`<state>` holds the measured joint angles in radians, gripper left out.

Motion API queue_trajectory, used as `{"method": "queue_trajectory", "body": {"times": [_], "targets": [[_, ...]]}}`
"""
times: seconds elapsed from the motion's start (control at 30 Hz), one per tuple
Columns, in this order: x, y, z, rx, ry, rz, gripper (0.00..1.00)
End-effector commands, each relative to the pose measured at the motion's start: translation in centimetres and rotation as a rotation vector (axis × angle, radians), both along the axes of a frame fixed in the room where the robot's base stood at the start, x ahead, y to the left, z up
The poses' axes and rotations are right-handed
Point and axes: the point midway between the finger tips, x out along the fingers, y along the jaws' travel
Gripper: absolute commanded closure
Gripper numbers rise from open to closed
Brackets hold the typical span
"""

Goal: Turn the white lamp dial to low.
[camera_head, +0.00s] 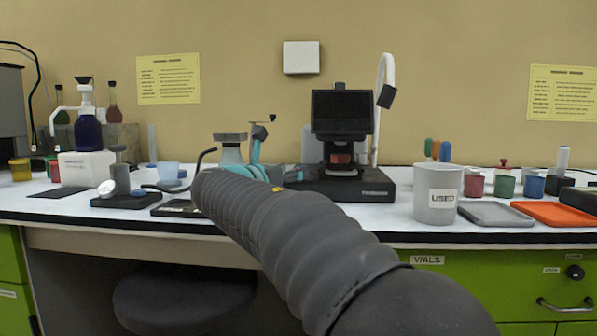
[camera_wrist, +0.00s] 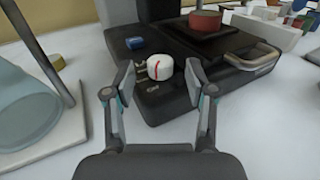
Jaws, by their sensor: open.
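The white lamp dial (camera_wrist: 160,67) shows in the wrist view, a small white knob with a red line, on the front left part of the black microscope base (camera_wrist: 222,62). Small raised marks sit beside it, too small to read. My gripper (camera_wrist: 159,82) is open, its two fingers on either side of the dial in the picture; I cannot tell whether they touch it. In the head view the black microscope (camera_head: 343,112) stands at the back of the bench, and my arm hides the dial and most of the gripper.
A blue button (camera_wrist: 134,42) is left of the dial. A metal handle (camera_wrist: 255,55) sticks out at the right of the base. A clear vessel (camera_wrist: 32,108) stands close on the left. A grey USED bin (camera_head: 436,205) stands right of the microscope. White bench surface is free in front.

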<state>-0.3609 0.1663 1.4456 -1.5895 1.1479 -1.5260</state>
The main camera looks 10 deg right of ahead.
Motion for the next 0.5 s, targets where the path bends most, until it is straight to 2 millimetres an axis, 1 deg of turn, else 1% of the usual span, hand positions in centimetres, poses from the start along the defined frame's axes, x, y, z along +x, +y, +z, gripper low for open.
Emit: {"method": "queue_trajectory", "body": {"times": [0.03,0.2,0.33,0.5], "targets": [[0.6,-0.6,0.0,0.000,0.000,-0.002,0.44],[2.0,-1.9,0.0,0.000,0.000,0.000,0.44],[2.5,-2.4,0.0,0.001,-0.001,0.001,0.44],[2.7,-2.6,0.0,0.001,-0.001,0.001,0.44]]}}
